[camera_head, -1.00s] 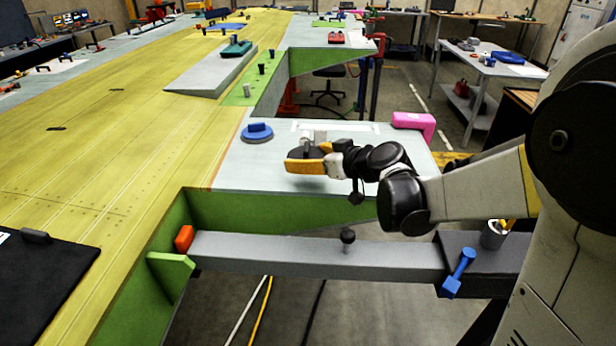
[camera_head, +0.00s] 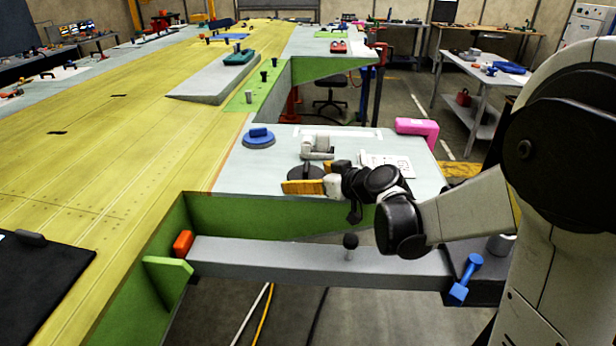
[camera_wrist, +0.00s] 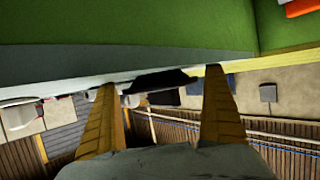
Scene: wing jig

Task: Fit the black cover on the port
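The black cover (camera_head: 303,172) looks like a dark disc on the pale panel, partly hidden behind my yellow fingers. In the wrist view a dark flat shape, probably this cover (camera_wrist: 158,79), shows beyond and between the fingertips. My gripper (camera_head: 312,184) is low over the front part of the panel, on the near side of the disc. In the wrist view its two yellow fingers (camera_wrist: 162,82) stand wide apart with nothing clearly gripped. Whether they touch the cover I cannot tell. I cannot make out the port with certainty.
A blue disc (camera_head: 259,140) lies left on the pale panel (camera_head: 235,172). A white-grey fitting (camera_head: 317,147), a marked white sheet (camera_head: 390,165) and a pink block (camera_head: 417,128) are behind my gripper. A grey beam (camera_head: 290,255) with a dark knob (camera_head: 350,244) runs in front.

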